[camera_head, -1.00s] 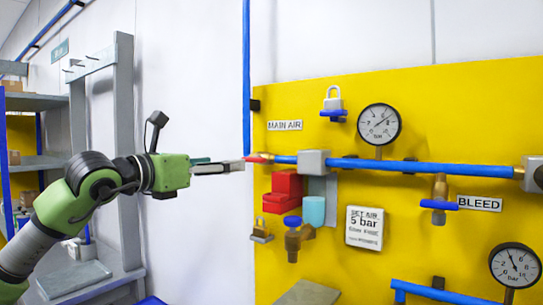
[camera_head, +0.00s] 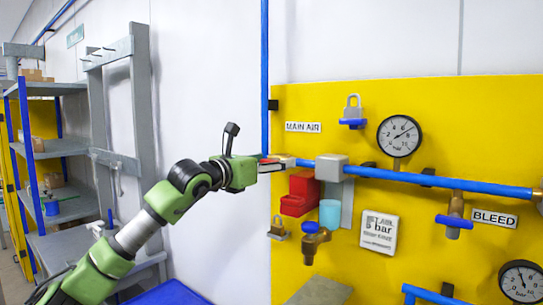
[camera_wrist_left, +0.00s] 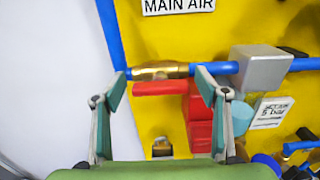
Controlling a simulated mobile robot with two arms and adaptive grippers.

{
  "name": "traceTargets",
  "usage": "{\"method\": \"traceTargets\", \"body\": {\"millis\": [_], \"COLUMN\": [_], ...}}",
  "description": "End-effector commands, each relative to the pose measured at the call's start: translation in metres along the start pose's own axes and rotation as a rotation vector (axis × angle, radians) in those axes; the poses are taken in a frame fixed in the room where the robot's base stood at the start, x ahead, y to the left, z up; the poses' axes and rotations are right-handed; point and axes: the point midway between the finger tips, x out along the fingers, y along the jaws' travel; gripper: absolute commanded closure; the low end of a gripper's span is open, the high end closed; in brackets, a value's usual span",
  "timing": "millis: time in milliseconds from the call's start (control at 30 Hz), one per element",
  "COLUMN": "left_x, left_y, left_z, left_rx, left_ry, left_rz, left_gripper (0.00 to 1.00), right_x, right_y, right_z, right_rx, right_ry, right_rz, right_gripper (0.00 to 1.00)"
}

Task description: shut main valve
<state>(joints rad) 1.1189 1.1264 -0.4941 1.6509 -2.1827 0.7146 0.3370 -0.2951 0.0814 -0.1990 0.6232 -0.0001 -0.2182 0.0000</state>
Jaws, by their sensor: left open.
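The main valve is the brass body (camera_wrist_left: 158,70) with a red lever (camera_wrist_left: 158,88), on the blue pipe below the MAIN AIR label (camera_wrist_left: 178,5). The lever lies roughly along the pipe. My left gripper (camera_wrist_left: 160,88) is open, its two fingers on either side of the lever in the wrist view. I cannot tell whether they touch it. In the head view the left gripper (camera_head: 276,164) is at the valve and hides most of it. My right gripper is not in view.
Just right of the valve is a grey block (camera_head: 331,167) on the pipe. Below hang a red box (camera_head: 299,195), a light-blue cup (camera_head: 330,213) and a padlock (camera_head: 278,230). A gauge (camera_head: 399,136) is above the pipe. A vertical blue pipe (camera_head: 265,70) runs up the wall.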

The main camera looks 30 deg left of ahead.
Motion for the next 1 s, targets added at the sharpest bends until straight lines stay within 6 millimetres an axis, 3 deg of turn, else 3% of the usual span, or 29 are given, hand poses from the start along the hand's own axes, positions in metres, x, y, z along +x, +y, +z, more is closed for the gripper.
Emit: {"method": "traceTargets", "body": {"millis": [267, 400, 433, 767, 1000], "left_x": [0.001, 0.001, 0.001, 0.001, 0.001], "left_y": [0.000, 0.000, 0.000, 0.000, -0.001], "left_z": [0.000, 0.000, 0.000, -0.001, -0.001], "left_rx": [0.000, 0.000, 0.000, 0.026, 0.145], "left_ry": [0.000, 0.000, 0.000, -0.001, -0.001], "left_rz": [0.000, 0.000, 0.000, 0.000, 0.000], "left_gripper": [0.33, 0.70, 0.72, 0.72, 0.72], "right_x": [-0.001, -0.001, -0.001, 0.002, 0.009], "right_y": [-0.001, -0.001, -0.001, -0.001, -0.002], "right_z": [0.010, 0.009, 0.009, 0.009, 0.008], "right_rx": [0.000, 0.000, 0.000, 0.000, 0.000], "right_ry": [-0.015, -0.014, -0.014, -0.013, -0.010], "right_rz": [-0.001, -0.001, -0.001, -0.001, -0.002], "right_gripper": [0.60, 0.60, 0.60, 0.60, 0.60]}}
